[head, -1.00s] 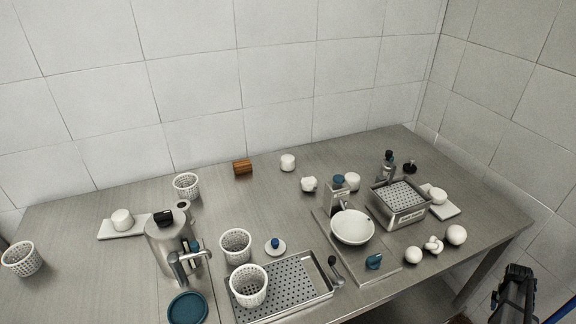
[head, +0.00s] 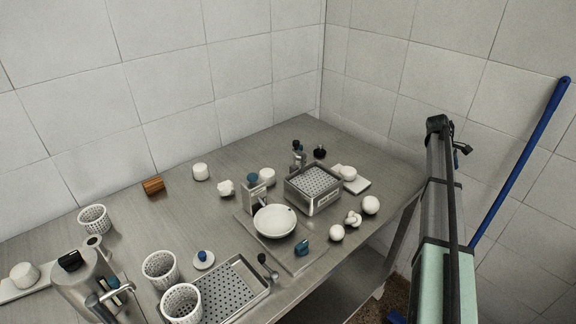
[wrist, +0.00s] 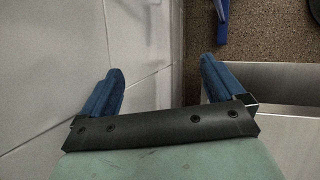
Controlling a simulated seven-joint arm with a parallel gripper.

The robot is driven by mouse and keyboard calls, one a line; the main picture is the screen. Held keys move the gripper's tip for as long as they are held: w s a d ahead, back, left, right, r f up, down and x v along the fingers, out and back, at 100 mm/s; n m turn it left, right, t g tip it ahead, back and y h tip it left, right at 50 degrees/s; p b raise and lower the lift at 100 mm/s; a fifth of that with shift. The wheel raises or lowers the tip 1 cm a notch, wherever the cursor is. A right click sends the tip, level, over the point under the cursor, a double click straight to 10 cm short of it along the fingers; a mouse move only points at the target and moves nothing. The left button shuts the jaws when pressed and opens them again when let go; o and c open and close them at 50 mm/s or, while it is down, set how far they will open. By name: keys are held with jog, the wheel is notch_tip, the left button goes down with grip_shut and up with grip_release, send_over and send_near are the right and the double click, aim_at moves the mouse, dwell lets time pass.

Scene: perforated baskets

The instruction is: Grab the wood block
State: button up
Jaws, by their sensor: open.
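The wood block (head: 153,185) is a small brown block with darker stripes. It lies on the metal table (head: 190,227) near the back edge by the tiled wall, in the left part of the head view. My gripper (wrist: 160,82) shows in the wrist view with its two blue fingers wide apart and nothing between them. In the head view my arm stands at the right, beyond the table's right end and far from the block. The block is not in the wrist view.
Perforated white baskets (head: 94,219) stand left of and in front of the block. A bowl (head: 274,222), a perforated metal box (head: 313,204) and white balls (head: 371,205) occupy the right side. A blue pole (head: 520,160) leans at the wall.

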jog(key=w+a+r+n+y, duration=0.1)
jog(key=w+a+r, duration=0.3)
jog(key=a+r, duration=0.3)
jog(key=w+a+r, duration=0.4)
jog(key=a, duration=0.4)
jog(key=w+a+r+t+y, duration=0.2)
jog(key=a, duration=3.3)
notch_tip(320, 180, up, 2)
jog(key=m+g+y, duration=0.1)
jog(key=m+y, duration=0.1)
send_over(152, 182)
jog(key=f, duration=0.7)
jog(key=shift+s+d+f, duration=0.15)
jog(key=shift+d+f, duration=0.15)
jog(key=shift+f, duration=0.1)
jog(key=shift+w+a+f, duration=0.15)
jog(key=shift+f, duration=1.25)
jog(key=shift+w+a+f, duration=0.1)
jog(key=shift+a+f, duration=0.05)
jog(key=shift+f, duration=1.25)
